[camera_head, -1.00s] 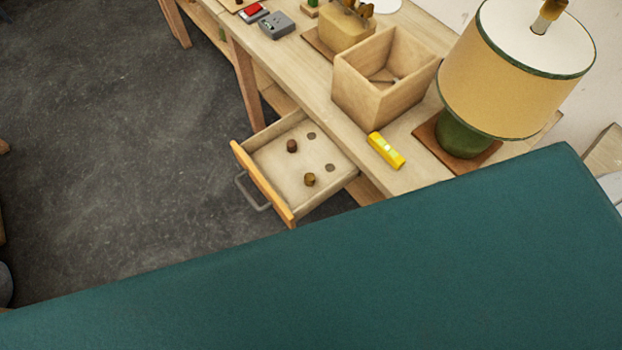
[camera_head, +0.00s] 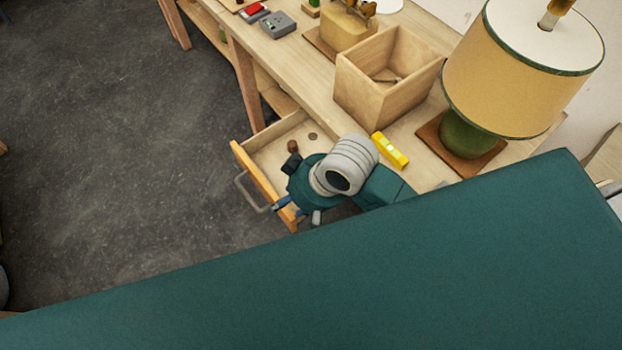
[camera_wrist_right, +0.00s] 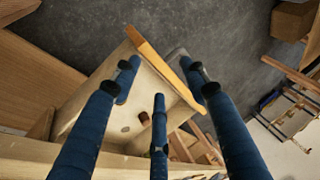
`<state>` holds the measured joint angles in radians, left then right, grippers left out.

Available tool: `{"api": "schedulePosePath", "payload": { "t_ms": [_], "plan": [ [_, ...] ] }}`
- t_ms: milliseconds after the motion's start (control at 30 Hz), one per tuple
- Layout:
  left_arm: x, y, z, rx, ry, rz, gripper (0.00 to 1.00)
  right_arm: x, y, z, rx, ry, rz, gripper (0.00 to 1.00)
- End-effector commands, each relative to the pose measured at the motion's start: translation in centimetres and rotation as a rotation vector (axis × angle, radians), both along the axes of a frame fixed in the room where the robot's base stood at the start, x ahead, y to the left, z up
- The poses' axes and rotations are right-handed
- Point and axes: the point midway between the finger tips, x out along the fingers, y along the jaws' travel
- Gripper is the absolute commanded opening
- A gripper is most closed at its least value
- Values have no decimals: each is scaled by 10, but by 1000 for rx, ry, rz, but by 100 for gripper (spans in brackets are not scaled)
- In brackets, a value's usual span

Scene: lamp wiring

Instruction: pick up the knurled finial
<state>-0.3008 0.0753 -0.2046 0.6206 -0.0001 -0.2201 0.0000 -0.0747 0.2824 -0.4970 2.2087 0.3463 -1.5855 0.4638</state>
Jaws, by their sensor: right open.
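The open drawer (camera_head: 262,183) holds a small dark brown knob-like piece (camera_head: 292,146), which also shows as a brown piece in the right wrist view (camera_wrist_right: 145,118). My right gripper (camera_head: 298,208) is over the front part of the drawer in the head view and hides the brass-coloured piece seen there earlier. Which piece is the knurled finial is too small to tell. In the right wrist view my right gripper (camera_wrist_right: 158,80) has its three blue fingers spread, with nothing held between them. My left gripper is out of view.
The drawer's wooden front (camera_head: 255,174) and grey handle (camera_head: 250,191) stick out over the floor. On the bench are a wooden box (camera_head: 375,98), a yellow level (camera_head: 390,150) and a lamp (camera_head: 520,70). A green surface (camera_head: 330,280) blocks the lower head view.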

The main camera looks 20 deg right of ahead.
Motion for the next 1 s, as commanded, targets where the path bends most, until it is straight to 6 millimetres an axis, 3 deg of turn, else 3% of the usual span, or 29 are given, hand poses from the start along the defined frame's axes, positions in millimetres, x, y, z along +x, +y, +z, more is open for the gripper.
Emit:
{"api": "schedulePosePath", "payload": {
  "t_ms": [133,267,367,600,700,833,1000],
  "plan": [
    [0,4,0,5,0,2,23,15,17,1,5,47,6,44],
    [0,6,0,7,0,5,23,30,20,-2,-27,121,-23,44],
    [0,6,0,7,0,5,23,44,8,-6,-82,188,-87,44],
    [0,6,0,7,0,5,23,82,-53,-4,-227,303,-342,44],
    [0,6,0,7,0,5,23,91,-70,0,-256,323,-419,44],
    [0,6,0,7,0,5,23,94,-78,-6,-271,337,-461,44],
    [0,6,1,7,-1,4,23,94,-79,-33,-270,338,-466,44]
  ]
}}
